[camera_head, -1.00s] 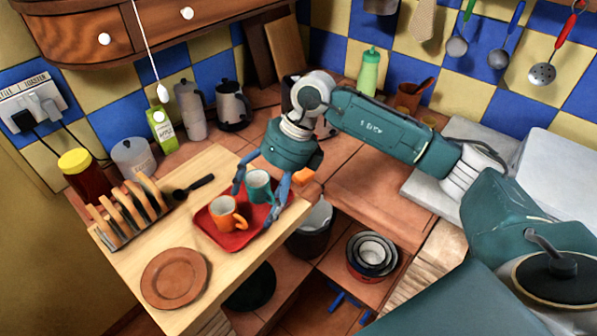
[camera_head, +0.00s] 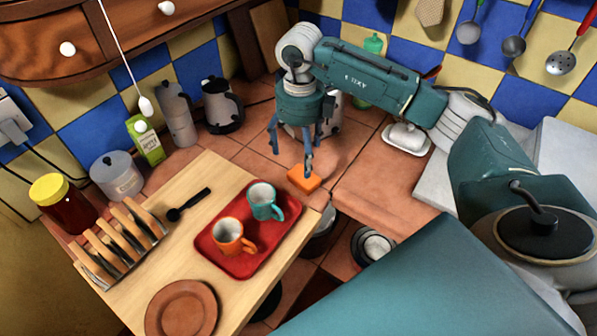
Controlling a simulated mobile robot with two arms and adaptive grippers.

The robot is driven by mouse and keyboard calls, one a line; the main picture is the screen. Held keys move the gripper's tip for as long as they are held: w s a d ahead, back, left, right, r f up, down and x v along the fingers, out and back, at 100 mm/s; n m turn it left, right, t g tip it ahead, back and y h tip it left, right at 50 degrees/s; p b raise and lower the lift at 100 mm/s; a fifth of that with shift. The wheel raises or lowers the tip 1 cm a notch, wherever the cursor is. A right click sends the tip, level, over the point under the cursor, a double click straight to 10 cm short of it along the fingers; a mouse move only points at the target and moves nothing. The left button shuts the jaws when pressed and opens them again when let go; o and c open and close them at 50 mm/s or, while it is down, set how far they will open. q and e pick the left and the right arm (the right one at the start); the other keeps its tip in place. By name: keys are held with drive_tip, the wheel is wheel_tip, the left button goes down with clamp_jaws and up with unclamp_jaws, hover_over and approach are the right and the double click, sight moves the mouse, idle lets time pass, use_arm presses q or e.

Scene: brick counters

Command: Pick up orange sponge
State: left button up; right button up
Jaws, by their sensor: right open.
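The orange sponge (camera_head: 304,179) lies on the tiled counter near its front edge, just right of the wooden board's far corner. My right gripper (camera_head: 293,150) points down above and just behind the sponge. Its blue-grey fingers are spread and hold nothing. One finger overlaps the sponge's upper edge in the picture; I cannot tell whether it touches. My left gripper is not in view.
A red tray (camera_head: 264,259) with an orange mug (camera_head: 231,237) and a teal mug (camera_head: 264,202) stands on the wooden board (camera_head: 195,182), close to the sponge. A white butter dish (camera_head: 407,138) stands to the right. The tiles between are clear.

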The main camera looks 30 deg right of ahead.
sight(301, 178)
drive_tip(key=f, duration=0.1)
drive_tip(key=s+f, duration=0.1)
drive_tip(key=f, duration=0.1)
drive_tip(key=shift+w+f+p, duration=0.1)
drive_tip(key=shift+f+p, duration=0.1)
drive_tip(key=shift+p, duration=0.25)
drive_tip(key=f+p, duration=0.1)
drive_tip(key=f, duration=0.1)
drive_tip(key=f+p, duration=0.1)
drive_tip(key=f, duration=0.1)
drive_tip(key=shift+w+f, duration=0.2)
drive_tip(key=shift+f, duration=0.3)
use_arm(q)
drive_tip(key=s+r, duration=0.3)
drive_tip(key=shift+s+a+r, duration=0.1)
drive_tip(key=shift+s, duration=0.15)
use_arm(e)
drive_tip(key=c, duration=1)
